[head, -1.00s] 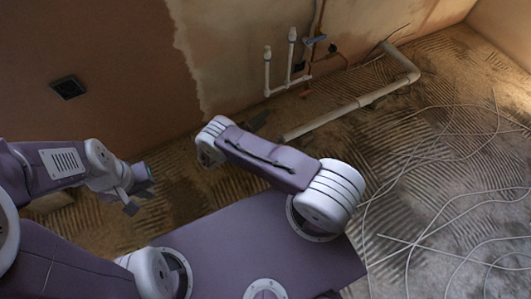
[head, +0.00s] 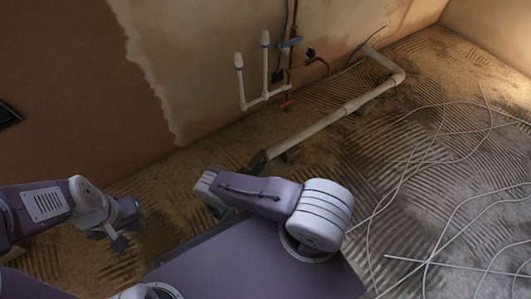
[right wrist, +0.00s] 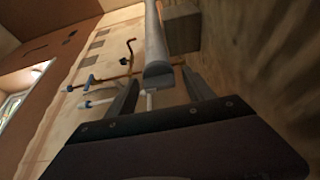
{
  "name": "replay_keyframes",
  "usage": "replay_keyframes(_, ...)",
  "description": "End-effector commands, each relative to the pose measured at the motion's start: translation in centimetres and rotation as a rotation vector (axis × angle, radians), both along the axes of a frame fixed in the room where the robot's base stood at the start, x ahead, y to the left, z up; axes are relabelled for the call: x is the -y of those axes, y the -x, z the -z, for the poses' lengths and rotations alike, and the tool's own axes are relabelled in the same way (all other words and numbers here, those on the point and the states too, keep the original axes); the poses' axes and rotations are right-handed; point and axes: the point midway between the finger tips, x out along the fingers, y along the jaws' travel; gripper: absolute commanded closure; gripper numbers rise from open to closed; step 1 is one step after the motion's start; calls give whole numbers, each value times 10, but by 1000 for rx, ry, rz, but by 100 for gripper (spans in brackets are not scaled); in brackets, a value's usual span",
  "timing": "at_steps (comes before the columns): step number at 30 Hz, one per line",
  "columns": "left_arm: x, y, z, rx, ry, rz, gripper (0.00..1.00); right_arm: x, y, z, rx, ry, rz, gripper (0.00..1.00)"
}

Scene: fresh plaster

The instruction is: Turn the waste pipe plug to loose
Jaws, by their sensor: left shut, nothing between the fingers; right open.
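The white waste pipe (head: 325,123) runs low along the wall in the head view. A dark piece (head: 257,161) shows at its near end; I cannot tell whether it is the plug or a finger of mine. In the right wrist view the grey pipe (right wrist: 154,40) comes down to a blunt end, seemingly the plug (right wrist: 158,77). My right gripper (right wrist: 160,88) is open, its fingers apart on either side of that end; contact is unclear. In the head view my right forearm hides most of this gripper. My left gripper (head: 122,240) is shut and empty at the left.
A block (head: 290,155) sits beside the pipe near its end and also shows in the right wrist view (right wrist: 181,28). Loose pale cables (head: 435,200) lie over the ridged floor at right.

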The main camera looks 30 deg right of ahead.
Motion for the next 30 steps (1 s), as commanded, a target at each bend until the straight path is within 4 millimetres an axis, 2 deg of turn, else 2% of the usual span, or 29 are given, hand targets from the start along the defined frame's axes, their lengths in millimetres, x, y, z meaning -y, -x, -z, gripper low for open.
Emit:
replay_keyframes(10, 0, 0, 0, -1, 0, 0, 100, 3, 0, 0, 0, 0, -3, 38)
replay_keyframes(11, 0, 0, 0, -1, 0, 0, 100, 3, 0, 0, 0, 0, -3, 44)
replay_keyframes(15, 0, 0, 0, -1, 0, 0, 100, 3, 0, 0, 0, 0, -3, 83)
replay_keyframes(17, 0, 0, 0, -1, 0, 0, 100, 3, 0, 0, 0, 0, -3, 97)
replay_keyframes(25, 0, 0, -3, 0, 0, 0, 100, 3, 0, -1, -30, 2, -3, 97)
replay_keyframes(30, 0, 0, -11, 0, 0, 0, 100, 2, -1, -3, -116, 8, -3, 97)
